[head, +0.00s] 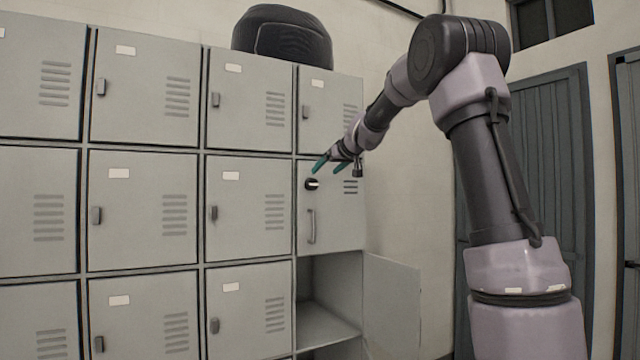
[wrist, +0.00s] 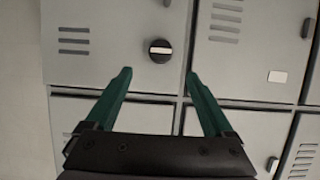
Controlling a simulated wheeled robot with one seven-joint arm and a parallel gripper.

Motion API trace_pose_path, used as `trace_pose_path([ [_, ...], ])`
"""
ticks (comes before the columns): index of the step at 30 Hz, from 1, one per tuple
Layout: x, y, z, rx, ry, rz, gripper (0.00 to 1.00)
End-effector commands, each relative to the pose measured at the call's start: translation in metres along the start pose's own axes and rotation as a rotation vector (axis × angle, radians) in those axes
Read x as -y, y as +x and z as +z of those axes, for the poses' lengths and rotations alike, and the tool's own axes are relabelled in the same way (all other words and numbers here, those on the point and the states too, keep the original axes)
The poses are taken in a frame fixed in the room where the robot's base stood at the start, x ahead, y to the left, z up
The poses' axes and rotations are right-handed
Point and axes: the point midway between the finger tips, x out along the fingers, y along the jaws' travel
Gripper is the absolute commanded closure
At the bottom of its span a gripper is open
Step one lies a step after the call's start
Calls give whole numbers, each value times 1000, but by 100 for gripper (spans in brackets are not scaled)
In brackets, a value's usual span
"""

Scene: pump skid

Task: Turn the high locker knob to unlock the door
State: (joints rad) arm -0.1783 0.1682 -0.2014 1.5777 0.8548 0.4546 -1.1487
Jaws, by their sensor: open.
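The locker knob (head: 312,184) is a round black knob with a pale bar across it, on the upper left of a grey locker door (head: 340,225) in the right column. This door is closed and has a vertical bar handle (head: 312,226) below the knob. The knob also shows in the wrist view (wrist: 160,50), ahead of my fingertips and roughly midway between them. My gripper (head: 328,165) has teal fingers, which are open and empty. It is close to the knob, slightly above and right of it in the head view. The wrist view (wrist: 157,76) shows the fingers apart from the knob.
Below the knob's door, an open compartment (head: 325,305) has its door (head: 392,305) swung out to the right. Closed lockers with small latches fill the left. A black rounded object (head: 282,35) sits on top. Bare wall (head: 410,200) lies right of the lockers.

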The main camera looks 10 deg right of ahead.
Motion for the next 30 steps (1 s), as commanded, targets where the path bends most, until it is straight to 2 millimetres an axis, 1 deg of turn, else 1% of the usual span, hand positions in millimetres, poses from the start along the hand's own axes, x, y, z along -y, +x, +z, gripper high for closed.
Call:
trace_pose_path([
  [9,1,60,2,3,0,-1,13],
  [15,1,88,1,2,1,-1,13],
  [20,0,97,1,1,1,0,13],
  [28,0,98,1,1,2,0,13],
  [29,0,98,1,1,2,0,20],
  [30,0,98,1,1,2,0,36],
])
